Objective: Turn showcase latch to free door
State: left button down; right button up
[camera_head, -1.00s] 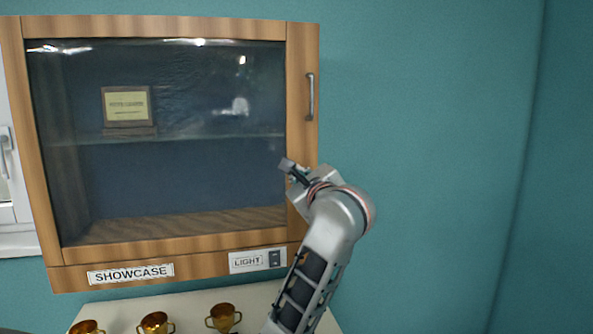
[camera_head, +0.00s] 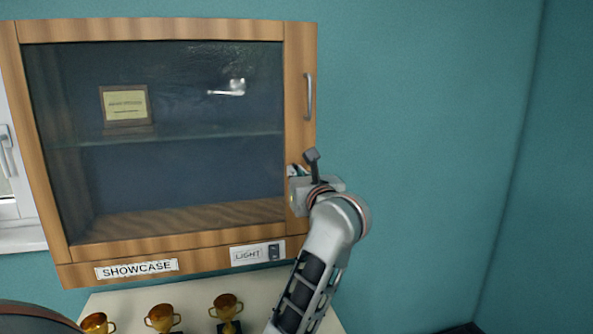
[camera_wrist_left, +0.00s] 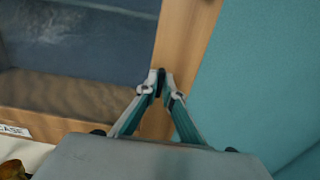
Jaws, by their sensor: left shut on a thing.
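The showcase (camera_head: 120,256) is a wood-framed wall cabinet with a glass door (camera_head: 299,100); the door looks shut. A vertical metal handle (camera_head: 308,97) is on its right side. My left gripper (camera_head: 293,170) is at the right door frame, below the handle. In the left wrist view, the fingers of my left gripper (camera_wrist_left: 161,80) converge against the wood frame, shut on a small dark piece that seems to be the latch (camera_wrist_left: 161,88). The fingers mostly hide the latch, so its angle cannot be told. My right gripper is not in view.
A plaque (camera_head: 125,104) stands on the glass shelf inside. Several gold trophies (camera_head: 160,318) stand on a white table (camera_head: 195,304) below. The wall to the right is clear.

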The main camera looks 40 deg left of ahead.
pick_arm(q)
jog(key=shift+r, duration=0.2)
jog(key=c, duration=2.2)
grip_release()
jog(key=shift+w+a+f, duration=0.1)
jog(key=shift+f, duration=0.05)
jog(key=v, duration=0.7)
jog(key=shift+s+d, duration=0.25)
